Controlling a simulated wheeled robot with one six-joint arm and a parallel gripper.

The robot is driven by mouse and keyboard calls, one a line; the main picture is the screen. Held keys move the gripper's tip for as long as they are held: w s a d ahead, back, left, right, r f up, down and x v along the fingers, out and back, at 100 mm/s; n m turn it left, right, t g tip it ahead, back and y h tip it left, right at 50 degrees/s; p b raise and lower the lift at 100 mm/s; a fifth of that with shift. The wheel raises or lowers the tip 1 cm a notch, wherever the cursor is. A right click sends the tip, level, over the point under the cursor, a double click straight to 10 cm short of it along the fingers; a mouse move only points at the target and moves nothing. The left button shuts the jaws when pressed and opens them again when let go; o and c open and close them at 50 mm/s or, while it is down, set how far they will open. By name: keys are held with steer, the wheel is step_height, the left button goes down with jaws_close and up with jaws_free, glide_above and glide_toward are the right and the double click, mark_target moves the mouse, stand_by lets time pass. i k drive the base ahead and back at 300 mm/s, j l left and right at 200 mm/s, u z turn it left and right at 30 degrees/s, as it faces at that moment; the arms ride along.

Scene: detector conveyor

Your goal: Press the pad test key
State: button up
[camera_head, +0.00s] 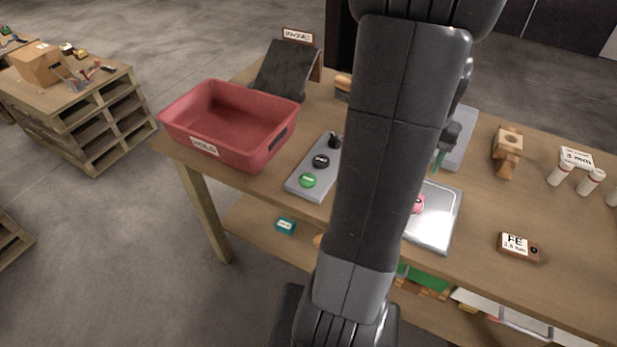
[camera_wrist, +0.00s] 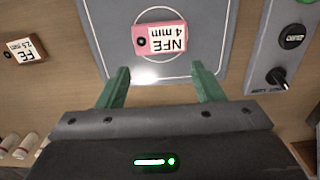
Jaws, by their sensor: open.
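A grey control panel (camera_head: 310,188) lies left of my arm in the head view, with a green key (camera_head: 307,180), a black key (camera_head: 321,160) and a dark knob (camera_head: 335,141). In the wrist view the panel (camera_wrist: 262,62) is at the right, with the black key (camera_wrist: 292,37) and knob (camera_wrist: 277,77); the lettering is hard to read. A metal pad (camera_wrist: 105,35) bears a pink NFE 4 mm block (camera_wrist: 160,39). My gripper (camera_wrist: 159,70) is open and empty, apart from the panel. In the head view my arm hides most of the gripper (camera_head: 439,158).
A red HOLD bin (camera_head: 187,122) stands at the table's left end. A brown FE block (camera_head: 518,247) lies right of the pad, with white cylinders (camera_head: 590,182) and a wooden stand (camera_head: 508,146) farther right and back. A dark sloped panel (camera_head: 284,70) stands behind the bin.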

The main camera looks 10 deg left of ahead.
mark_target(307, 180)
steer(key=k+l+u, duration=0.1)
steer(key=u, duration=0.3)
steer(key=k+u, duration=0.2)
steer(key=u, duration=0.2)
steer(key=k+u, duration=0.2)
steer(key=u, duration=0.2)
